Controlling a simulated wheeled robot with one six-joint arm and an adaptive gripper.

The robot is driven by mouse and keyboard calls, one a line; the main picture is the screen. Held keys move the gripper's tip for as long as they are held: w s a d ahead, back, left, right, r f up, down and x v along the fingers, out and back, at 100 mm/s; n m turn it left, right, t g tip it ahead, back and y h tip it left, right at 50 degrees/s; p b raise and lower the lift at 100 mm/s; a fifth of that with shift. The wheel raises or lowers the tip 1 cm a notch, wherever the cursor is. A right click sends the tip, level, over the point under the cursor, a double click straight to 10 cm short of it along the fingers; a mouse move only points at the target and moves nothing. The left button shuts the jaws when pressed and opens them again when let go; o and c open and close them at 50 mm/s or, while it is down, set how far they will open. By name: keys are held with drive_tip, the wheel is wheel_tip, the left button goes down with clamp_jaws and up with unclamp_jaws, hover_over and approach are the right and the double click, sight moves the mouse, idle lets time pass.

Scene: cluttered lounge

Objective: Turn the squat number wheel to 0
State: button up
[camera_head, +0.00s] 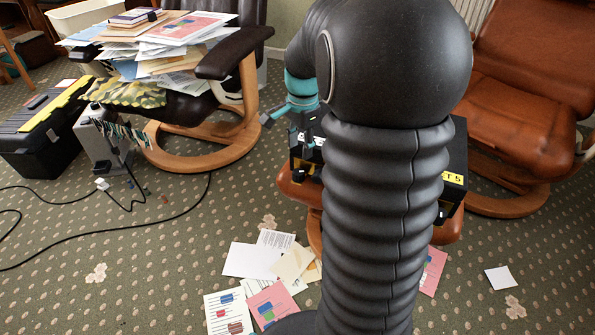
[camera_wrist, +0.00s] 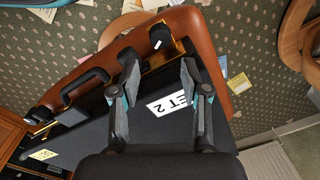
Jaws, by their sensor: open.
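A black case (camera_wrist: 85,140) lies on a brown leather footstool (camera_wrist: 218,65); the case also shows behind my arm in the head view (camera_head: 458,148). Its front edge has a dark handle (camera_wrist: 85,86) and brass-coloured fittings. A dark rounded part with a white mark (camera_wrist: 160,38) sits at that edge, beyond my fingertips. It may be the number wheel, but I cannot read a number on it. My gripper (camera_wrist: 160,75) is open and empty above the case, its fingers on either side of the white label (camera_wrist: 170,104). In the head view my arm hides much of the case.
Loose papers (camera_head: 262,262) lie on the patterned carpet before the footstool. A brown leather chair (camera_head: 525,90) stands at right. A dark chair (camera_head: 238,60) piled with papers stands at left, near a black toolbox (camera_head: 40,130) and a cable (camera_head: 120,230) on the floor.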

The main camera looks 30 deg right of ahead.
sight(299, 172)
drive_tip(key=f, duration=0.3)
drive_tip(key=f+b, duration=0.1)
drive_tip(key=f, duration=0.5)
drive_tip(key=shift+w+a+f+b, duration=0.1)
drive_tip(key=shift+w+f+b, duration=0.05)
drive_tip(key=shift+w+b, duration=0.15)
clamp_jaws()
